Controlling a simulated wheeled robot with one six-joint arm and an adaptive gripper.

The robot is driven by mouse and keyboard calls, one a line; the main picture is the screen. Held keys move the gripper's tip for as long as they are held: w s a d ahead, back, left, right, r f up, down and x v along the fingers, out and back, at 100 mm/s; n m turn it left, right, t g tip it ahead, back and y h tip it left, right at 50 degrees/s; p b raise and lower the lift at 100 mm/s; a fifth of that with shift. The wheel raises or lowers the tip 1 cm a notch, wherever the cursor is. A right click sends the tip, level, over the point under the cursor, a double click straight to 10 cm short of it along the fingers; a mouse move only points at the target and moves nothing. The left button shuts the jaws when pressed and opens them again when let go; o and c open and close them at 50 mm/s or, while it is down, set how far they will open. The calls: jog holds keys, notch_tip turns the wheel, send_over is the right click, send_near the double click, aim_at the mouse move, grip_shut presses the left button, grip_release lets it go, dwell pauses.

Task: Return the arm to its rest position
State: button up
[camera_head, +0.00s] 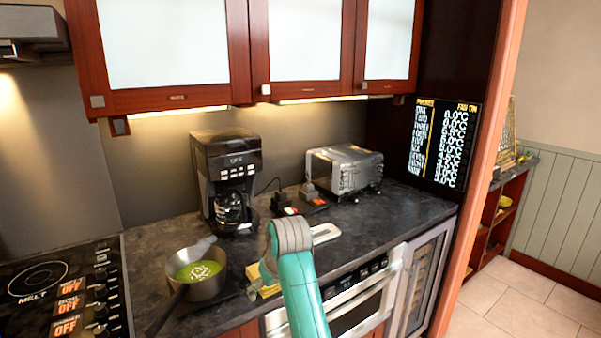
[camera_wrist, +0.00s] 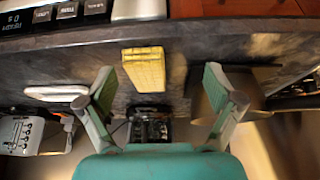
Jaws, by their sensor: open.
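My teal arm reaches over the front of the counter in the head view, and it mostly hides the gripper there. In the wrist view my gripper (camera_wrist: 158,72) is open, with its two fingers wide apart and nothing between them held. A yellow sponge-like block (camera_wrist: 145,68) lies on the counter beyond the fingertips, apart from them. It also shows partly in the head view (camera_head: 265,289), beside my arm. The microwave drawer (camera_head: 345,305) is under the counter edge, and its front looks shut.
A saucepan (camera_head: 207,286) with green contents stands left of my arm, near the cooktop (camera_head: 50,285). A coffee maker (camera_head: 225,170) and a toaster oven (camera_head: 345,168) stand at the back. A pale flat object (camera_head: 325,233) lies right of my arm. Cabinets (camera_head: 170,98) hang above.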

jog(key=s+d+f+m+t, duration=0.1)
jog(key=s+d+f, duration=0.3)
jog(key=f, duration=0.4)
jog(key=s+d+f+m+t, duration=0.1)
jog(key=s+d+f, duration=0.3)
jog(key=f, duration=0.5)
jog(key=s+d+f+t, duration=0.2)
jog(key=s+d+f, duration=0.25)
jog(key=f, duration=0.35)
jog(key=s+d+f+m+t, duration=0.1)
jog(key=s+d+f, duration=0.35)
jog(key=s, duration=0.55)
jog(key=s+d+r+m+t+h, duration=0.1)
jog(key=s+d+t, duration=0.15)
jog(key=s, duration=0.85)
jog(key=s+d+r+m+t+h, duration=0.15)
jog(key=s+d, duration=0.25)
jog(key=s, duration=0.6)
jog(key=s+d+r+t, duration=0.1)
jog(key=s+d+r, duration=0.1)
jog(key=s+r, duration=1.2)
jog(key=shift+s+d+r+m+t, duration=0.15)
jog(key=shift+s+r+m+t, duration=0.15)
jog(key=shift+r+m, duration=0.2)
